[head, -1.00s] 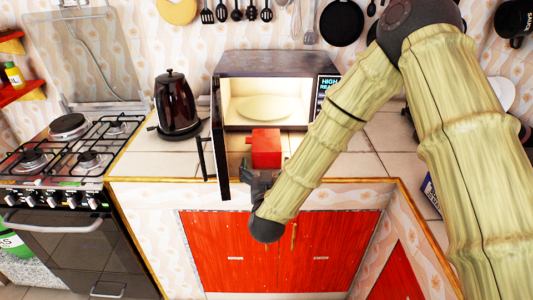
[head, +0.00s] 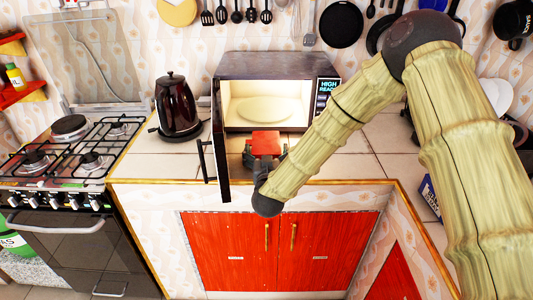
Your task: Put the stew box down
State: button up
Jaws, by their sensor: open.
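The stew box, a small red box (head: 265,143), is on the tiled counter in front of the open microwave (head: 335,92). My gripper (head: 265,156) is at the near side of the box, with its dark fingers spread at the left and right of it. The fingers are open; whether they touch the box's sides is too small to tell. The lower part of the box is hidden by my gripper.
The microwave door (head: 222,150) stands open just left of my gripper. A dark kettle (head: 176,103) stands further left, beside the gas stove (head: 75,150). Pans and utensils hang on the wall behind. The counter (head: 168,160) left of the door is clear.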

jog(key=c, duration=1)
jog(key=shift+c, duration=1.3)
jog(key=shift+r, duration=0.15)
